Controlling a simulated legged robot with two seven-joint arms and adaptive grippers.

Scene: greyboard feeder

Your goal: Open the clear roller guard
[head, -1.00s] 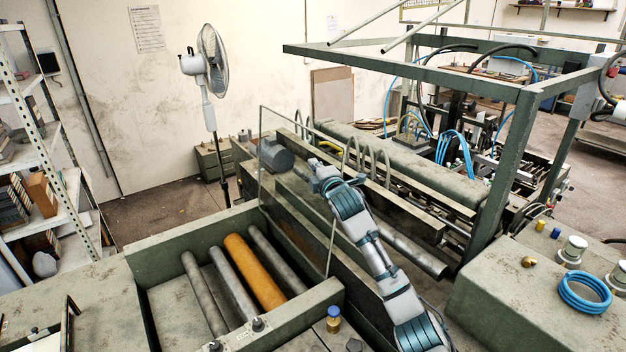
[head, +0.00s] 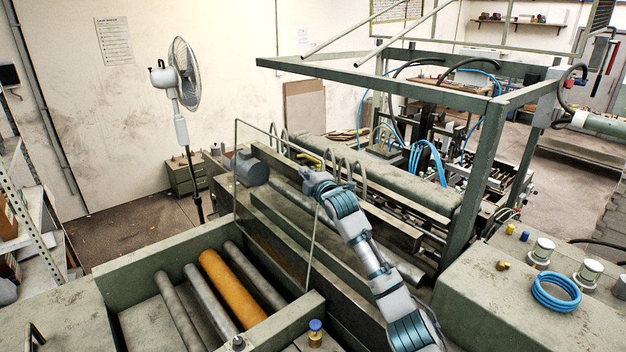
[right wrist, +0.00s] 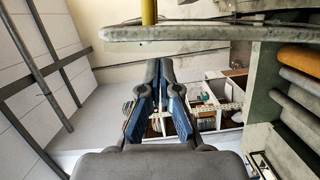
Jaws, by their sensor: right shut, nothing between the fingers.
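The clear roller guard (head: 275,205) is a transparent panel with a thin metal frame. In the head view it stands upright along the right side of the roller bay (head: 150,262). The bay shows several grey rollers and one orange roller (head: 230,285). My right gripper (head: 313,178) is beyond the guard's upper right corner in the picture; I cannot tell whether it touches the frame. In the right wrist view, my right gripper's fingers (right wrist: 160,68) are together and empty, below a grey bar (right wrist: 180,33) with a yellow post (right wrist: 149,12). My left gripper is out of view.
A green machine frame (head: 480,180) stands right of my right arm. A green cabinet (head: 510,300) at lower right carries a blue hose coil (head: 556,293) and knobs. A grey motor (head: 250,170) sits by the guard's far end. A fan (head: 185,75) stands behind.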

